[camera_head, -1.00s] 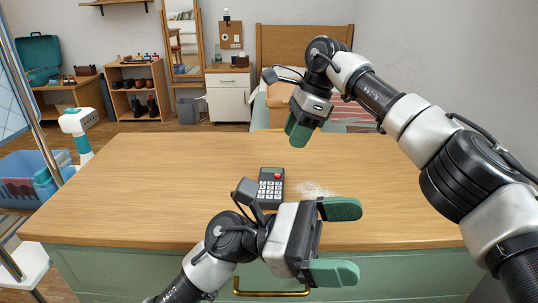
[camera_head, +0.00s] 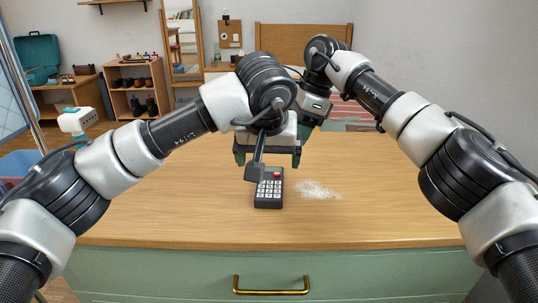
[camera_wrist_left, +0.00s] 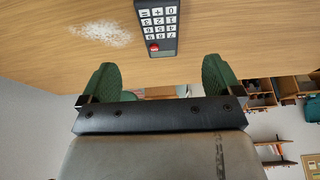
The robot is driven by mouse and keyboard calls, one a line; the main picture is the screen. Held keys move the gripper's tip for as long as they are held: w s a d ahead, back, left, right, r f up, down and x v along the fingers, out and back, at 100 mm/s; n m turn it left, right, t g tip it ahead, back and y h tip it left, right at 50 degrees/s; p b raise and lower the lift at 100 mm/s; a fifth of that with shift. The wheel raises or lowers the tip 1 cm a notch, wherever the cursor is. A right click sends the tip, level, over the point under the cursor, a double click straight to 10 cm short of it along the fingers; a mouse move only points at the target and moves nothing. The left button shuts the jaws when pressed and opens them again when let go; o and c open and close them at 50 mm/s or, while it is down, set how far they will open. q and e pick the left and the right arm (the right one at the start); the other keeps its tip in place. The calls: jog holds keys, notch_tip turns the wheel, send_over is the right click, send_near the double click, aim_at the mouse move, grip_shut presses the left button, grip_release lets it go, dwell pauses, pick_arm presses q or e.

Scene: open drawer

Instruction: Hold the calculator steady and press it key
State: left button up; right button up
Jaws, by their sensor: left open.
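The calculator (camera_head: 270,197) is dark with white keys and one red key (camera_head: 277,175). It lies on the table in front of my left gripper in the head view, with the wrist camera covering part of its upper left. My left gripper (camera_head: 268,158) is open and empty, above the table just beyond the calculator. In the left wrist view the calculator (camera_wrist_left: 170,15) shows at the top, past the two green fingers and apart from them. My right gripper (camera_head: 306,130) hangs behind the left one; its fingers are mostly hidden.
The wooden table (camera_head: 380,200) is mostly clear. A patch of white grains (camera_head: 318,190) lies right of the calculator. A drawer with a brass handle (camera_head: 271,291) is in the table's front. My two grippers are close together in the head view.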

aim_at(270, 186)
pick_arm(q)
jog(key=x, duration=1)
jog(key=shift+f, duration=0.3)
jog(key=shift+c, duration=0.2)
jog(key=c, duration=1)
pick_arm(e)
grip_shut()
dwell(0.5)
